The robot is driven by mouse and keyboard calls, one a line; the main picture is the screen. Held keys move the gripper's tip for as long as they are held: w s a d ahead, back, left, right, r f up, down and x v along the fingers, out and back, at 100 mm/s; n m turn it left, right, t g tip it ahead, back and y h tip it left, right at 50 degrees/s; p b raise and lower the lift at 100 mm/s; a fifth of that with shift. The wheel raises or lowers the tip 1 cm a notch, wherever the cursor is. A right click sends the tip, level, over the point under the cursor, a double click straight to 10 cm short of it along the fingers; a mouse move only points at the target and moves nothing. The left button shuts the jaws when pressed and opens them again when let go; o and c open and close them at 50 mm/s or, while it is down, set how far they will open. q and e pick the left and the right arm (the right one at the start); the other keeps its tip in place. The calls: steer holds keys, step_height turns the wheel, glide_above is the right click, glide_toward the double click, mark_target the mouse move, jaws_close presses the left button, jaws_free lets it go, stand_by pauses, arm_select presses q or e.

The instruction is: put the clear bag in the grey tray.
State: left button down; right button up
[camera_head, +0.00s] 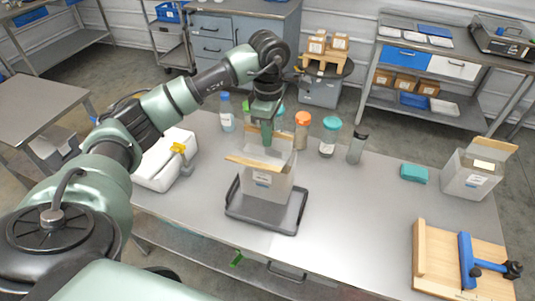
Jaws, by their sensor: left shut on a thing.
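The clear bag (268,184) is a translucent, greyish, box-shaped bag with a tan strip along its top edge and a small label on its front. It stands upright over the dark grey tray (252,222), its lower end within the tray's rim in the picture. I cannot tell whether its bottom touches the tray floor. My left gripper (267,142) points down and is shut on the top of the clear bag. The bag hides part of the tray, and the gripper hides part of the bag's upper edge. My right gripper is not in view.
Several bottles and jars, one orange-lidded (302,129), stand behind the tray. A similar grey container (470,178), teal block (414,173) and wooden board with blue clamp (434,262) are right. Bench right of the tray is clear.

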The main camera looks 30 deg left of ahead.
arm_select(q)
step_height(320, 180, down, 4)
steer(key=shift+f+p, duration=0.1)
steer(key=shift+p, duration=0.4)
step_height(320, 180, down, 4)
steer(key=shift+f+p, duration=0.15)
steer(key=shift+p, duration=0.5)
steer(key=shift+f, duration=0.15)
steer(key=c, duration=1.7)
jaws_free()
steer(key=shift+o, duration=0.7)
steer(key=shift+s, duration=0.1)
